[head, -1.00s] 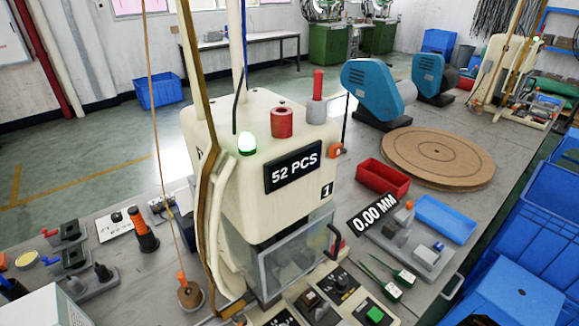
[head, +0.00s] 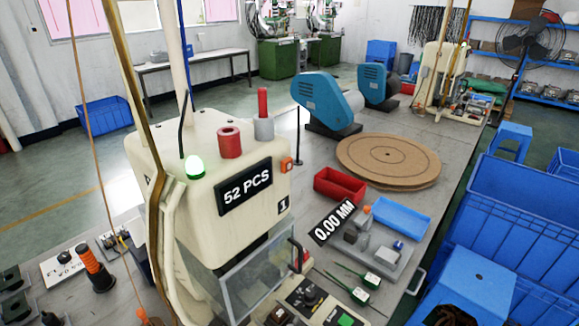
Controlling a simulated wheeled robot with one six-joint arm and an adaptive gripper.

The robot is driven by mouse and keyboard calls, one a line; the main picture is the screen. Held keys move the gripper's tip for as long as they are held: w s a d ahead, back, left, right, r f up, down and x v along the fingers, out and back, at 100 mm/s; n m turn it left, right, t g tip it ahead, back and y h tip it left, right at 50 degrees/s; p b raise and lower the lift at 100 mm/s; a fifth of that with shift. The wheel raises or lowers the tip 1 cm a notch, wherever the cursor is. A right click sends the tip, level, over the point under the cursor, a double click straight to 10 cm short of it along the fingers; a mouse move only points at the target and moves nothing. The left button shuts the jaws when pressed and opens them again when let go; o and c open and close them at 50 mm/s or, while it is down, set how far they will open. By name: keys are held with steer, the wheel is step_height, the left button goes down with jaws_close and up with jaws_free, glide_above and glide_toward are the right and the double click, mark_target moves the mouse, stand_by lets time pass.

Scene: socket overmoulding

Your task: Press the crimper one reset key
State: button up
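Crimper one (head: 212,150) is a cream machine on the grey bench, with a "1" label and a display (head: 246,187) reading "52 PCS". A lit green lamp (head: 194,167) is on its top. A small orange key (head: 287,164) sits on its right side by the display. A control panel (head: 306,294) with a dark knob and a green button (head: 345,320) lies at its front, partly cut off by the bottom edge. No lettering on either key can be read, so I cannot tell which is the reset key. My gripper is not in view.
A clear guard (head: 240,285) covers the crimper's front. Blue crates (head: 525,205) stand along the bench's right side.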

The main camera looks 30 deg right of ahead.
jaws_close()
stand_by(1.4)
